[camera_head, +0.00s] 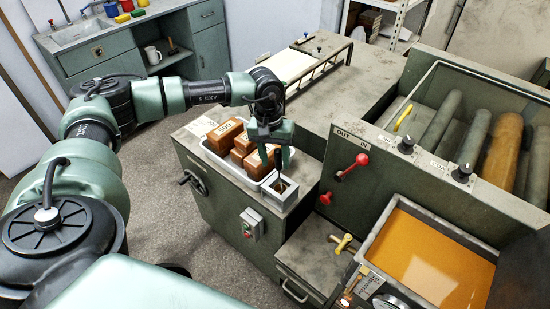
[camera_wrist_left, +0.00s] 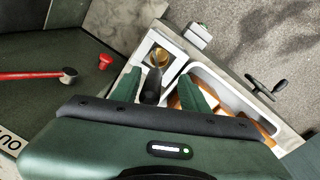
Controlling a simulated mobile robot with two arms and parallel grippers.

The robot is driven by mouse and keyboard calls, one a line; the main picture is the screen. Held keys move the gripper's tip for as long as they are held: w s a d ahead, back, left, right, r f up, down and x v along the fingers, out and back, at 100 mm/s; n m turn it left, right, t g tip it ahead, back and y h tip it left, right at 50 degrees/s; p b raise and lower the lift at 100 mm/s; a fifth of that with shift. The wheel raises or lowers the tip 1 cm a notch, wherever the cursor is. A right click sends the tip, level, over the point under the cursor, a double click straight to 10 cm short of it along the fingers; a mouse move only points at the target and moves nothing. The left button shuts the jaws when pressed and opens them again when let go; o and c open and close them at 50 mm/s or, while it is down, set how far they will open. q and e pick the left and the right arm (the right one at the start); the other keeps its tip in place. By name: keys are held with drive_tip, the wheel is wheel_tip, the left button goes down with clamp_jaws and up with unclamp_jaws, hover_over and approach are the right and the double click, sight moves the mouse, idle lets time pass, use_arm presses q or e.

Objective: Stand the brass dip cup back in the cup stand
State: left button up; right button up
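The brass dip cup (camera_wrist_left: 160,56) sits inside the square opening of the pale grey cup stand (camera_wrist_left: 146,49), seen from above in the left wrist view. Its dark handle rises toward my left gripper (camera_wrist_left: 160,76). The green fingers are spread, with the handle between them and a gap visible on each side. In the head view the cup stand (camera_head: 270,194) is on the machine's front ledge, and the dark handle (camera_head: 278,160) stands roughly upright from it. My left gripper (camera_head: 275,157) is just above the stand. My right gripper is not in view.
A white tray (camera_head: 232,170) of brown blocks (camera_head: 243,144) stands close beside the cup stand. A tank of amber liquid (camera_head: 430,258) lies further right.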

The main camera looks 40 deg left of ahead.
use_arm(q)
wheel_tip(320, 180, up, 8)
drive_tip(key=b, duration=0.2)
drive_tip(key=shift+s+a, duration=0.2)
drive_tip(key=shift+a, duration=0.15)
drive_tip(key=shift+f, duration=0.2)
idle(0.5)
